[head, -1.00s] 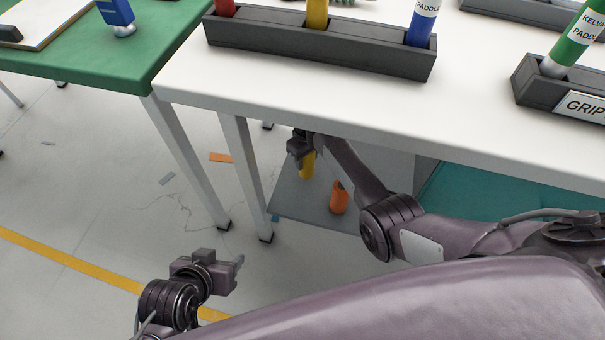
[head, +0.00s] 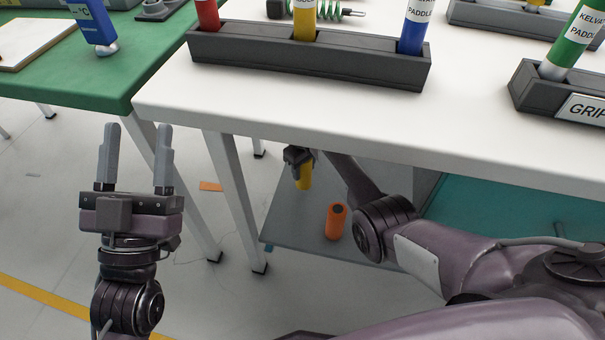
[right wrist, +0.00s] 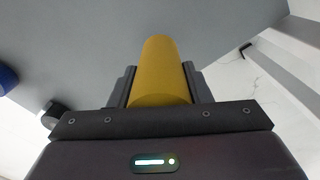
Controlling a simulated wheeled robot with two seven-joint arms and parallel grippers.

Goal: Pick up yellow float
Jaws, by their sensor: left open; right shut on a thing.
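The yellow float (head: 304,179) is a small yellow cylinder under the white table, above the grey lower shelf. My right gripper (head: 299,158) is shut on it from above; the table edge is just over the wrist. In the right wrist view the yellow float (right wrist: 160,70) lies between the two dark fingers of my right gripper (right wrist: 160,88). Whether its far end touches the shelf I cannot tell. My left gripper (head: 136,160) is open and empty, fingers pointing up, in front of the green table's corner.
An orange cylinder (head: 336,221) stands on the grey shelf (head: 300,228), right of the yellow float. The white table (head: 300,110) overhangs my right arm and carries dark racks (head: 310,62) of coloured tubes. Table legs (head: 236,200) stand left of the shelf.

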